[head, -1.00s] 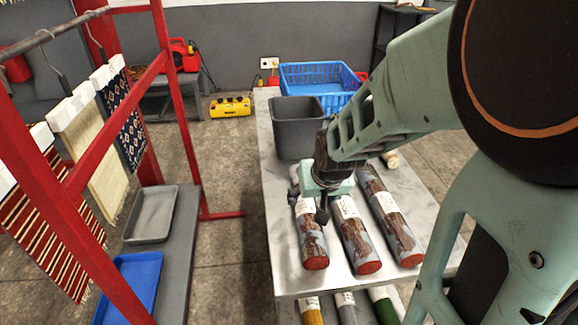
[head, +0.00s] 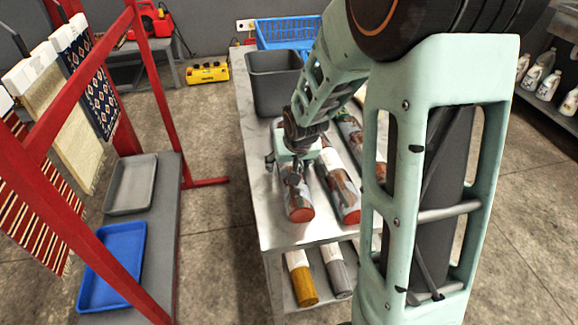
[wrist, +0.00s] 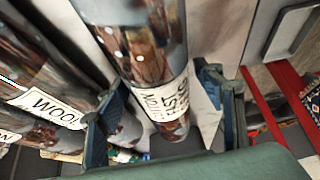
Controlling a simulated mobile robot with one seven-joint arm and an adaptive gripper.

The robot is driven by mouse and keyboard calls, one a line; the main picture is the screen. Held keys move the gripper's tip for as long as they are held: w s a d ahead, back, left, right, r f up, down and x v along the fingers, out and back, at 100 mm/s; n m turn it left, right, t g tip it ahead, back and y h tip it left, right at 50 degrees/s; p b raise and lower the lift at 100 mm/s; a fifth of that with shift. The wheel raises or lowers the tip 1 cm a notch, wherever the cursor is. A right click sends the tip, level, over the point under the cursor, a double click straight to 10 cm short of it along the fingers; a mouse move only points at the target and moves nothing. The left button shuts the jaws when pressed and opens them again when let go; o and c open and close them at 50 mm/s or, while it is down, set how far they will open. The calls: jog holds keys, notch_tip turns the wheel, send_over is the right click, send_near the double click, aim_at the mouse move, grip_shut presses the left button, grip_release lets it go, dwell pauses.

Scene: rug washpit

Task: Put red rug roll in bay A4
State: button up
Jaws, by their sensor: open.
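Three wrapped rug rolls with red ends lie side by side on the white table: a left roll (head: 299,206), a middle roll (head: 343,198) and a right roll partly hidden by my arm. My gripper (head: 290,168) is open over the left roll. In the wrist view my open gripper (wrist: 166,112) has one finger on each side of a labelled roll (wrist: 155,50), not closed on it. A neighbouring roll (wrist: 35,75) with a "WOOL" label lies close to the left finger. I cannot make out any bay marked A4.
Yellow (head: 301,280) and grey (head: 336,272) rolls lie on the lower shelf. A grey bin (head: 275,85) and a blue basket (head: 287,32) stand behind. A red rack (head: 90,105) and trays, grey (head: 131,184) and blue (head: 112,265), are left, across open floor.

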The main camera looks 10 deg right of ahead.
grip_shut()
jog(key=shift+r, duration=0.1)
dwell(0.4)
